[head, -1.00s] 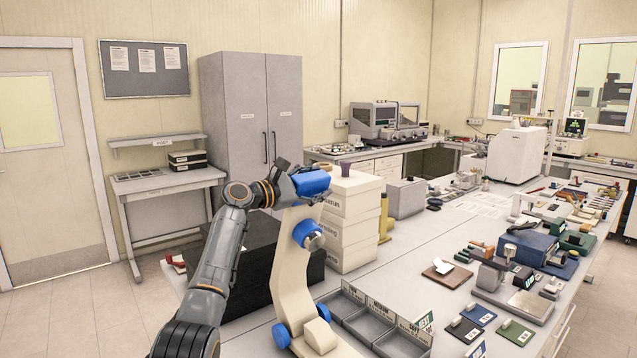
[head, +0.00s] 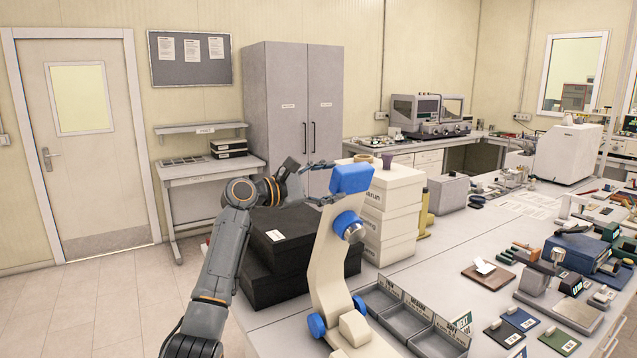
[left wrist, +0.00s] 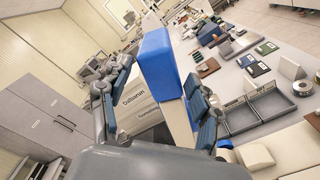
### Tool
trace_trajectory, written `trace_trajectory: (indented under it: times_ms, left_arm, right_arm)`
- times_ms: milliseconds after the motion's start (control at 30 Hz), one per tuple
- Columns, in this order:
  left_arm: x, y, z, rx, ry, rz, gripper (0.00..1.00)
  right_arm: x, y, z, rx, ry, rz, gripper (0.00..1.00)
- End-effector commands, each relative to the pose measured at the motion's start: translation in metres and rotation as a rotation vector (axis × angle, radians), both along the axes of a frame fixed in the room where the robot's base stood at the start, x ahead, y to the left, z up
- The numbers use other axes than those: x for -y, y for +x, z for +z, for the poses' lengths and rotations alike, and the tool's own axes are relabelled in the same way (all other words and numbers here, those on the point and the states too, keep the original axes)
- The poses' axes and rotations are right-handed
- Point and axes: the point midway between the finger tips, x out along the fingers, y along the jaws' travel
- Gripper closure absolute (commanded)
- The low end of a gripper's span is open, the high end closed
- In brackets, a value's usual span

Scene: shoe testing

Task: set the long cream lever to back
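The long cream lever (head: 330,255) stands up from its base on the near part of the bench in the head view, its top leaning slightly right. It has a blue block (head: 352,178) on top and blue round parts lower down. My left gripper (head: 327,182) is open just left of the blue block, fingers pointing at it. In the left wrist view the blue block (left wrist: 160,65) shows between the two spread fingers, with a visible gap on each side. Whether the fingertips reach past it is unclear. My right gripper is out of view.
Black boxes (head: 275,255) stand behind the lever to the left, and stacked cream boxes (head: 393,215) stand behind it to the right. Open grey bins (head: 405,322) sit right of its base. A grey cabinet (head: 290,120) stands beyond.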

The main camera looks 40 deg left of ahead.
Motion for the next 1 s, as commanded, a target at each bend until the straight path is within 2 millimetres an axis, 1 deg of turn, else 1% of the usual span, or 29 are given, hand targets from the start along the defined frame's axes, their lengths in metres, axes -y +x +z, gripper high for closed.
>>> trace_trajectory:
  times_ms: [33, 100, 200, 300, 1000]
  left_arm:
    - [-0.008, -0.011, 0.005, 0.009, 0.005, 0.013, 0.4]
    - [-0.01, -0.021, 0.005, 0.01, 0.004, 0.012, 0.4]
    - [-0.012, -0.029, 0.005, 0.008, 0.003, 0.008, 0.4]
    - [-0.012, -0.034, 0.006, 0.008, 0.001, 0.005, 0.4]
    - [-0.011, -0.034, 0.005, 0.008, -0.001, 0.002, 0.4]
  right_arm:
    - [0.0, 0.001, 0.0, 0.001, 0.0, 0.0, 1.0]
    - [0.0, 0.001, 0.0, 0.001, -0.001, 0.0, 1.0]
    - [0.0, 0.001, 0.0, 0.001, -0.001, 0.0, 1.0]
    - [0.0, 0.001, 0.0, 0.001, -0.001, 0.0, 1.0]
    - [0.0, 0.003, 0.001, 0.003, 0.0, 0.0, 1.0]
